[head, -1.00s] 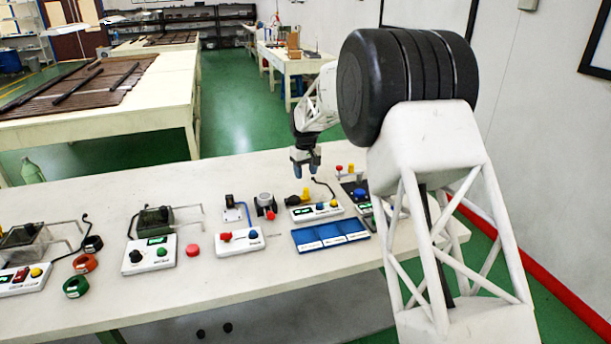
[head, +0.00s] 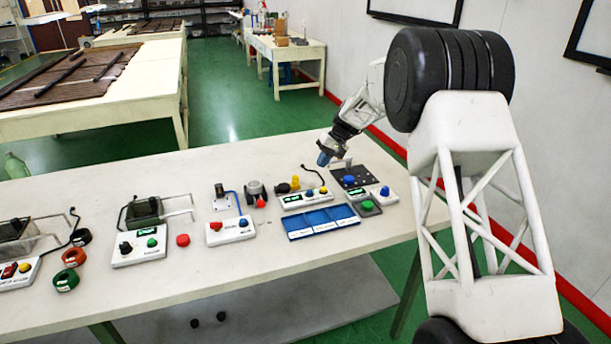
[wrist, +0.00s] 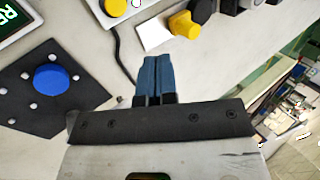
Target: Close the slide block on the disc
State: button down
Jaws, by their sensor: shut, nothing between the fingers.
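A blue round disc (head: 349,180) sits on a black plate (head: 361,172) at the right end of the table. In the wrist view the disc (wrist: 50,79) and the plate (wrist: 88,94) are at the left, with several small white knobs around the disc. I cannot tell which part is the slide block. My gripper (head: 325,158) has blue fingers that are shut and empty, to the left of the plate and above the table. In the wrist view its fingers (wrist: 156,75) point up the picture, to the right of the plate, not over the disc.
A control box with a green display (head: 303,199) and a yellow-and-black fitting (head: 288,186) stand left of the plate. A box with a green button (head: 366,206) and a blue tray (head: 321,222) lie in front. A black cable (wrist: 118,50) runs beside the fingers.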

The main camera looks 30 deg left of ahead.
aim_at(295, 182)
jog(key=w+d+y, duration=0.1)
jog(key=w+d+m+y, duration=0.1)
jog(key=d, duration=0.1)
jog(key=w+d+r+y, duration=0.1)
jog(key=shift+w+d+m+g, duration=0.2)
jog(key=shift+m+g, duration=0.1)
jog(key=shift+g, duration=0.1)
jog(key=shift+a+f, duration=0.1)
jog(key=x, duration=0.9)
jog(key=shift+s+a, duration=0.1)
jog(key=shift+a, duration=0.05)
jog(key=shift+s+a+f, duration=0.1)
jog(key=shift+s+a, duration=0.15)
jog(key=shift+a, duration=0.2)
jog(key=shift+s+a, duration=0.3)
jog(key=shift+a, duration=0.15)
jog(key=shift+s+a, duration=0.3)
jog(key=shift+a, duration=0.2)
jog(key=shift+s+a, duration=0.35)
jog(key=shift+a, duration=0.15)
